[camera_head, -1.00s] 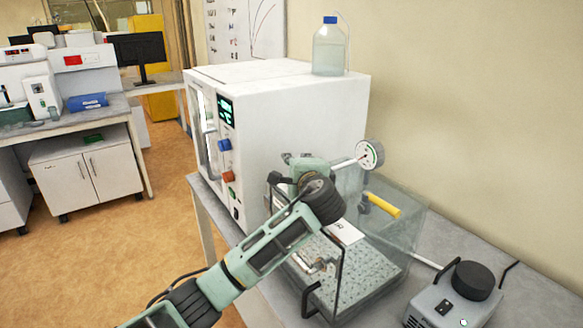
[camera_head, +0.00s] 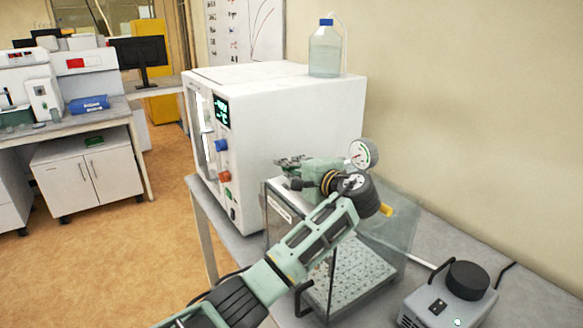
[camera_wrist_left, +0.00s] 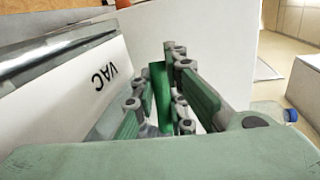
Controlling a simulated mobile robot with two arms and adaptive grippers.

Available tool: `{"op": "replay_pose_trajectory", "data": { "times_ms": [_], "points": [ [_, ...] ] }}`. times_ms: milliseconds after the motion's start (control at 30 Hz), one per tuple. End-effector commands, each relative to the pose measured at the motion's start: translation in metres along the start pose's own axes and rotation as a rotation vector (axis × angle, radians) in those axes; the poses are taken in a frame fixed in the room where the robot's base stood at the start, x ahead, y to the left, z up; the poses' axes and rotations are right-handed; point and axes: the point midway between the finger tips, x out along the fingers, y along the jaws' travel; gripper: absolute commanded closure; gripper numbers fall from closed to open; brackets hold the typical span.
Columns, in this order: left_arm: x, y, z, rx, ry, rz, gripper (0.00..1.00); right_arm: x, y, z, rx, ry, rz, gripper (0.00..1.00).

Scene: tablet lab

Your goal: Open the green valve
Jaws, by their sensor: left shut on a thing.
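The green valve handle (camera_wrist_left: 159,92) shows in the left wrist view as a bright green bar between my left fingers. My left gripper (camera_wrist_left: 165,100) is shut on it. In the head view my left gripper (camera_head: 288,168) lies above the left rim of a clear box (camera_head: 400,230), pointing left, and hides the valve. A pressure gauge (camera_head: 363,153) stands just beyond my wrist. A yellow handle (camera_head: 387,210) shows its end beside my wrist, which covers the rest. My right gripper is in neither view.
A white oven-like cabinet (camera_head: 290,105) stands close behind the gripper, with a blue-capped bottle (camera_head: 325,52) on top. A grey pump (camera_head: 448,298) sits right of the clear box.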

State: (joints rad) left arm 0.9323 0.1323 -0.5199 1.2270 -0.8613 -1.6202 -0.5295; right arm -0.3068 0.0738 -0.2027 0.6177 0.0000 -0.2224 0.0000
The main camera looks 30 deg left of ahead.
Motion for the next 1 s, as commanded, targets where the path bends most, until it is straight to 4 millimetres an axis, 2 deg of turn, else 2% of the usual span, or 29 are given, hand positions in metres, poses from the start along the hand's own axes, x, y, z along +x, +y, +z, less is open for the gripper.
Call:
{"op": "replay_pose_trajectory", "data": {
  "times_ms": [200, 233, 433, 767, 867, 1000],
  "points": [
    [0.001, -0.002, 0.0, -0.002, 0.0, -0.003, 1.0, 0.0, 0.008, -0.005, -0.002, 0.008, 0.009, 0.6],
    [0.001, -0.002, 0.0, -0.002, 0.0, -0.003, 0.86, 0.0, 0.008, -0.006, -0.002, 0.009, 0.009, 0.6],
    [0.001, -0.002, 0.0, -0.001, 0.001, -0.002, 0.69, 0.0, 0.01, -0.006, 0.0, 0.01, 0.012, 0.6],
    [-0.002, -0.001, 0.0, 0.0, 0.002, -0.002, 0.69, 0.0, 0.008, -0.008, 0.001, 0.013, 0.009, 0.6],
    [-0.011, -0.001, -0.001, 0.0, 0.003, -0.002, 0.69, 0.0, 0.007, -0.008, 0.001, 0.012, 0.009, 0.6],
    [-0.036, -0.001, -0.001, -0.003, 0.006, -0.001, 0.69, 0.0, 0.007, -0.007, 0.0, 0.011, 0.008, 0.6]
  ]
}}
